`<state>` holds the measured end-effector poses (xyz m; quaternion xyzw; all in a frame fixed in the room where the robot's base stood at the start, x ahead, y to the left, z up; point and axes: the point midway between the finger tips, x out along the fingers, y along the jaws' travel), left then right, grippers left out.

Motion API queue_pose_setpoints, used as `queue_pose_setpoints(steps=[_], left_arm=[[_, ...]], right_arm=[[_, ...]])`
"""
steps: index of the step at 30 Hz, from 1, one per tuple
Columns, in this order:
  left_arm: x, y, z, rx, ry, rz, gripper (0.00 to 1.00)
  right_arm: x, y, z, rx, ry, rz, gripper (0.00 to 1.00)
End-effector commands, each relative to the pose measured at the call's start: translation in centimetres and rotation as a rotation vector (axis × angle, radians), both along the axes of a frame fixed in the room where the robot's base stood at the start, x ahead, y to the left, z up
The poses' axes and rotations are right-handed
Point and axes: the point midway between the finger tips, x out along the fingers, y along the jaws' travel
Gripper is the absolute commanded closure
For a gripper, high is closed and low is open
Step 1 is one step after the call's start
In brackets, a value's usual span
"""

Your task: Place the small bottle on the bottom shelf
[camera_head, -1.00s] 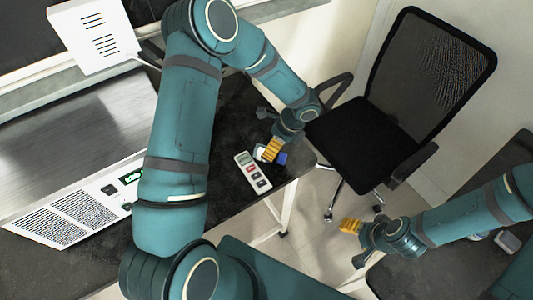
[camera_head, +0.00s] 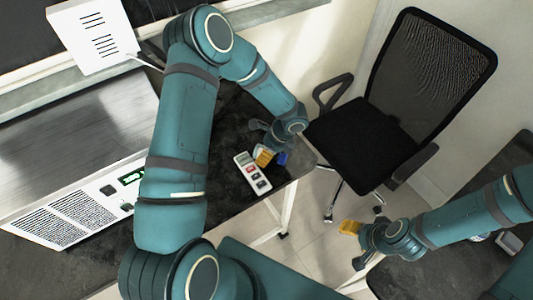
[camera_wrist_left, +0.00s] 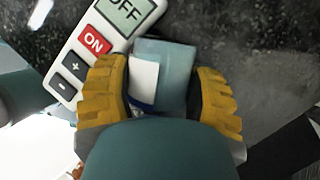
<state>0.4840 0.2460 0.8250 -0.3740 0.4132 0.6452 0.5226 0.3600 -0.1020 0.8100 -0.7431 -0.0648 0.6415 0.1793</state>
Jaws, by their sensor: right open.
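The small bottle (camera_head: 282,159), blue with a white part, is near the right corner of the dark table (camera_head: 232,203). In the left wrist view the blue-grey and white bottle (camera_wrist_left: 168,72) is between my two yellow fingers. My left gripper (camera_head: 264,157) is down around it in the head view and covers part of it. The fingers are apart, one on each side of the bottle; whether they press on it is unclear. My right gripper (camera_head: 349,227) is open and empty, over the floor beside a dark surface. I cannot make out the bottom shelf.
A white remote-like device (camera_head: 252,175) with red and grey buttons lies just left of my left gripper; it is also close in the left wrist view (camera_wrist_left: 95,42). A black office chair (camera_head: 370,140) stands to the right. A metal-topped machine (camera_head: 75,120) fills the left.

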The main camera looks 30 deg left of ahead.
Motion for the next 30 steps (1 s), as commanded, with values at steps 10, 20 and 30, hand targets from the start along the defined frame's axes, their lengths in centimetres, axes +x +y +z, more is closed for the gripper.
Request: queue_pose_setpoints(steps=[10,20,30], left_arm=[[0.1,0.0,0.6,0.001,-0.002,0.0,0.87],[0.1,0.0,6.6,0.002,-0.005,0.0,0.87],[0.0,0.0,10.0,0.0,0.0,0.001,0.87]], right_arm=[[0.0,0.0,0.1,0.0,-0.001,0.0,0.35],[0.3,-0.1,0.9,-0.002,-0.007,-0.005,0.35],[0.4,-0.1,1.3,-0.002,-0.01,-0.008,0.35]])
